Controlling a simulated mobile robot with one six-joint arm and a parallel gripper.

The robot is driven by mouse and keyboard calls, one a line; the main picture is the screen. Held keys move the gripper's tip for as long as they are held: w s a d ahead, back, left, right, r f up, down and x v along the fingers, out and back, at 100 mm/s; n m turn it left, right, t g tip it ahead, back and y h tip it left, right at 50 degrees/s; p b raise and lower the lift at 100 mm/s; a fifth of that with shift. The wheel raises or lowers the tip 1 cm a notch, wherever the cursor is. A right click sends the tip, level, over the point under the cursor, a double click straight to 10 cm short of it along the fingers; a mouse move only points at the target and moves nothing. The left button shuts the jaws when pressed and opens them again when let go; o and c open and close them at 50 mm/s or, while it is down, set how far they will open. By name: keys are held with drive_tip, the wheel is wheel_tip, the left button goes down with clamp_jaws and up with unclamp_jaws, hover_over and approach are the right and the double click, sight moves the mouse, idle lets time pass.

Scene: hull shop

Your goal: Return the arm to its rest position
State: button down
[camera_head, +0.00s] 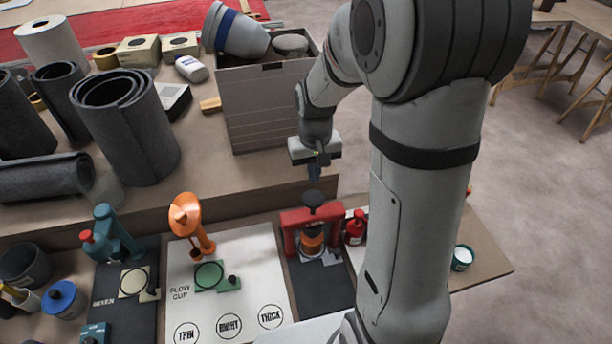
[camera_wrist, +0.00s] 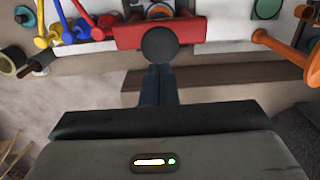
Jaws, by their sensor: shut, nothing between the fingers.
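My gripper (camera_head: 315,172) points down in the head view, just in front of the cardboard box and above the black knob of the red press. Its fingers are shut with nothing between them. In the wrist view the shut fingers of my gripper (camera_wrist: 158,85) reach toward the round black knob (camera_wrist: 160,44). The knob hides the ends of the fingers or lies just beyond them; I cannot tell if they touch. My arm rises on the right of the head view and bends over toward the bench, hiding part of it.
The red press (camera_head: 291,218) stands on a dark mat below my gripper. A cardboard box (camera_head: 262,115) stands close behind it. An orange stand (camera_head: 190,222), a teal device (camera_head: 112,235) and a red bottle (camera_head: 355,228) are nearby. Grey rolls (camera_head: 125,135) fill the left. Open floor lies right.

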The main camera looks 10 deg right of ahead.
drive_tip(key=s+r+t, duration=0.3)
drive_tip(key=s+r, duration=0.9)
drive_tip(key=s, duration=0.4)
drive_tip(key=shift+r, duration=0.15)
drive_tip(key=shift+a, duration=0.1)
